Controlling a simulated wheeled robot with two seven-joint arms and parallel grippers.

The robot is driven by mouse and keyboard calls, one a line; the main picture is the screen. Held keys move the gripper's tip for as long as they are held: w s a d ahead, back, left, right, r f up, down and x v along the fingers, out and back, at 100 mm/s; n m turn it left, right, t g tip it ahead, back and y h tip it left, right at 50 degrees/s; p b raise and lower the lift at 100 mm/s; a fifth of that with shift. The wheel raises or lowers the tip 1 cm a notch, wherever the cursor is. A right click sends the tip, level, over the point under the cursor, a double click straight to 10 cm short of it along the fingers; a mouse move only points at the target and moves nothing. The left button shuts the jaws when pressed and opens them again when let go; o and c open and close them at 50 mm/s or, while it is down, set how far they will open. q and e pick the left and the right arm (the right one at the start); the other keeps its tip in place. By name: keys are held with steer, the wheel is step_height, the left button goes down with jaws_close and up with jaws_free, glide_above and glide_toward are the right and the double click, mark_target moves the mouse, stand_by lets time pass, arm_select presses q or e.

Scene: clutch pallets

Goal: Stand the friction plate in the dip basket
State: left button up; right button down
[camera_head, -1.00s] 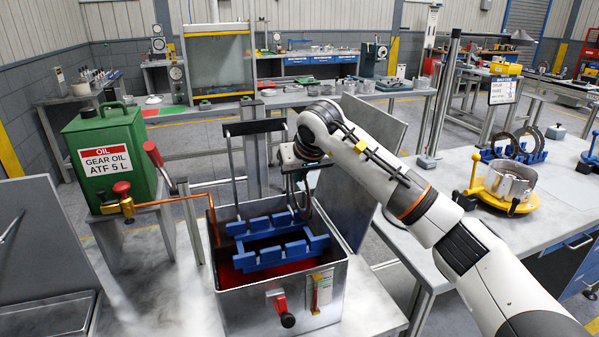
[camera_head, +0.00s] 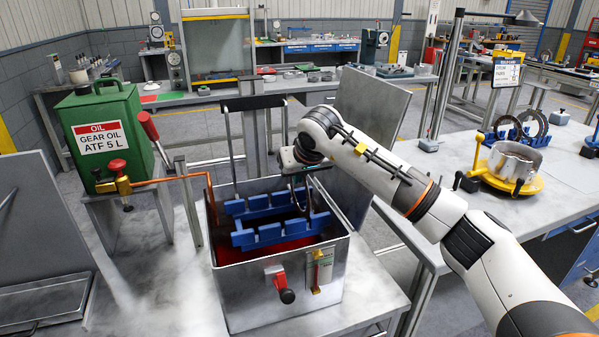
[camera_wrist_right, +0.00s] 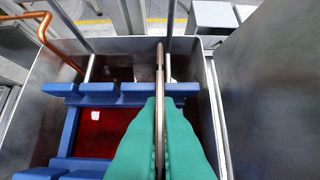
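My right gripper (camera_head: 297,163) is over the right end of the dip basket. In the right wrist view its green fingers (camera_wrist_right: 160,138) are shut on the friction plate (camera_wrist_right: 160,75), a thin brown disc seen edge-on. In the head view the plate is a dark curved edge (camera_head: 304,201), mostly hidden by the gripper. The dip basket (camera_head: 268,236) has blue notched rails and a tall dark handle, and hangs inside a metal tank (camera_head: 240,290) with red oil. The plate is upright and crosses the rails' right part; I cannot tell whether it sits in a notch. My left gripper is out of view.
A green oil can (camera_head: 108,128) and a copper pipe (camera_head: 170,180) stand left of the tank. A grey panel (camera_head: 370,120) rises behind it. On the right table are a blue rack (camera_head: 530,140) with ring plates and a yellow fixture (camera_head: 510,181).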

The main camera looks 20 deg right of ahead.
steer(key=shift+f, duration=0.25)
steer(key=c, duration=2.1)
jaws_free()
steer(key=o, duration=0.5)
step_height(320, 180, up, 8)
steer(key=p, duration=0.5)
steer(key=shift+r+p, duration=0.1)
steer(key=shift+p, duration=0.2)
